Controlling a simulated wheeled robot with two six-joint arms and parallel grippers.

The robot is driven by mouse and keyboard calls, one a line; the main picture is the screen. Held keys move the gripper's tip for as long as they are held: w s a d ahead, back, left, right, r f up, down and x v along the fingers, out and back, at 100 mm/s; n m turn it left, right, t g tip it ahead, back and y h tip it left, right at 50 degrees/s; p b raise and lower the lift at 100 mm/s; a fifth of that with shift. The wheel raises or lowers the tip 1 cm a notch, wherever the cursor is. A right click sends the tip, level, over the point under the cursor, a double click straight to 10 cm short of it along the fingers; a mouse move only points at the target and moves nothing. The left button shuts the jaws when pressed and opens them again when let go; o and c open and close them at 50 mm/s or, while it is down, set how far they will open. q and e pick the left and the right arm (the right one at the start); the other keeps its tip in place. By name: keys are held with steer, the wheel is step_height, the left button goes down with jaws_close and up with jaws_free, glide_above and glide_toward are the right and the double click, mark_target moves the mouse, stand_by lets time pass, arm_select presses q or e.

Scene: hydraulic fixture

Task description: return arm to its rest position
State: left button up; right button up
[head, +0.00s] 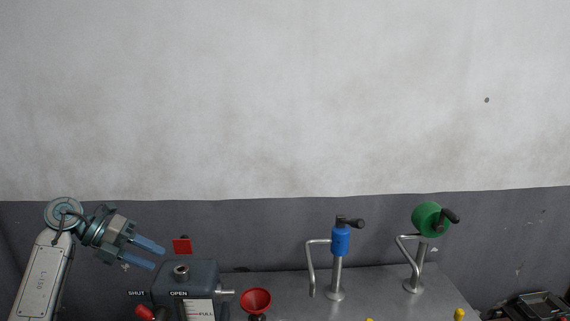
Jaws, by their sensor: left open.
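My left arm (45,275) comes up from the lower left of the head view, with a pale forearm and a teal wrist. My left gripper (150,255) is open, its two blue fingers apart with nothing between them. It points right and slightly down, above and left of a dark grey hydraulic unit (203,272) marked SHUT and OPEN. Whether the fingers touch the unit is hard to tell, but they look apart from it. My right gripper is not in view.
Dark equipment (535,306) sits lower right. The space before the wall is clear.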

arm_select(q)
steer(key=s+d+r+n+t+h, duration=0.1)
steer(key=d+r+n+t+h, duration=0.25)
steer(key=d+t+h, duration=0.5)
steer(key=s+a+f+n+t+y, duration=0.3)
steer(key=s+a+f+n+y, duration=0.2)
steer(key=f+n+y, duration=0.55)
steer(key=s+a+f+n+t+y, duration=0.45)
steer(key=n+y, duration=0.75)
steer(key=n, duration=0.6)
steer(key=s+d+f+n+g+h, duration=0.1)
steer(key=s+d+f+n+g, duration=0.15)
steer(key=s+f+g, duration=0.8)
steer(key=s+d+f+n+g+h, duration=0.15)
steer(key=s+d+f+g, duration=0.35)
steer(key=s, duration=1.1)
steer(key=s+a+f+b+x, duration=0.1)
steer(key=s+b+x, duration=0.25)
steer(key=x, duration=1.45)
steer(key=s+a+f+b+x, duration=0.15)
steer(key=s+x, duration=0.25)
steer(key=x, duration=1.4)
steer(key=s+f+b, duration=0.2)
steer(key=s+f, duration=0.7)
steer(key=f, duration=0.2)
steer(key=s+a+f+g+b, duration=0.1)
steer(key=s+f+b, duration=0.2)
steer(key=s+f, duration=0.7)
step_height(320, 180, down, 2)
steer(key=shift+f, duration=0.2)
